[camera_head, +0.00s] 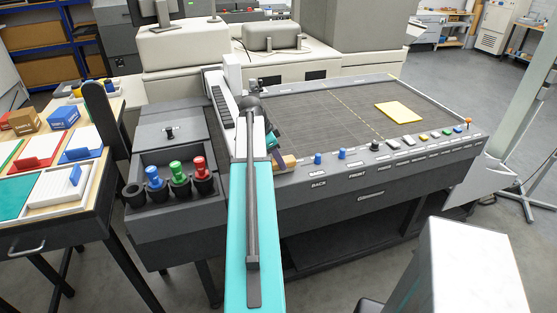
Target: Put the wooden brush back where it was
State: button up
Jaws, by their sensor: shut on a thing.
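The wooden brush (285,161) shows as a small light-brown block at the front left edge of the dark machine bed, just right of my arm. My gripper (275,149) is at the brush, mostly hidden behind my own arm, and is shut on it. The fingertips and the brush's left part are hidden. I cannot tell whether the brush touches the surface below it.
The gridded machine bed (330,122) carries a yellow pad (399,112) at its right. Knobs and buttons (394,142) line its front edge. Left stands a grey holder (142,217) with blue, green and red-topped pieces. A table (22,244) with trays and boxes is far left.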

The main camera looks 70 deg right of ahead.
jog(key=shift+f, duration=0.15)
jog(key=o, duration=1)
jog(key=shift+r, duration=0.25)
jog(key=b+v, duration=0.3)
jog(key=v, duration=0.9)
